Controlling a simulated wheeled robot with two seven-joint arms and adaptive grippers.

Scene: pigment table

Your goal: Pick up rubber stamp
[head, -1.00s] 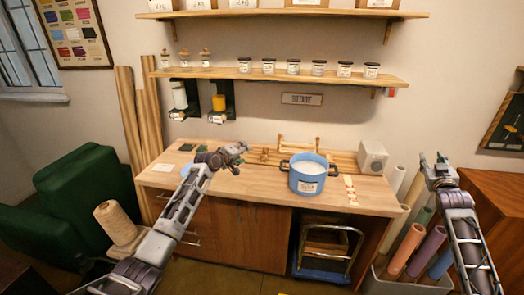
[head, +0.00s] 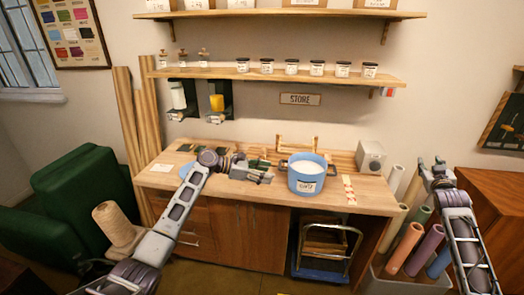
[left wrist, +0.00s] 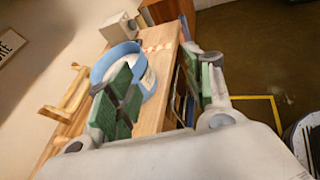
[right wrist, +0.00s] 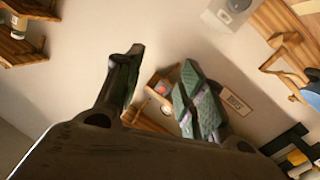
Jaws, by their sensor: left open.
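I cannot pick out a rubber stamp for certain. Small wooden pieces (head: 259,157) stand on the table just behind my left gripper and are partly hidden by it. Three small wooden-topped items (head: 185,57) stand at the left end of the shelf, too small to identify. My left gripper (head: 268,177) is over the table, left of the blue pot, open and empty. Its green pads (left wrist: 118,100) show apart in the left wrist view, with the blue pot (left wrist: 147,80) beyond. My right gripper (head: 438,168) is raised at the right, clear of the table; its fingers (right wrist: 160,85) are apart and empty.
The blue pot (head: 306,185) of white stuff stands near the table's front edge. A striped strip (head: 349,190) and a pale box (head: 370,157) lie to its right. A wooden rack (head: 297,147) is behind. Colored rolls (head: 424,250) stand at the lower right.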

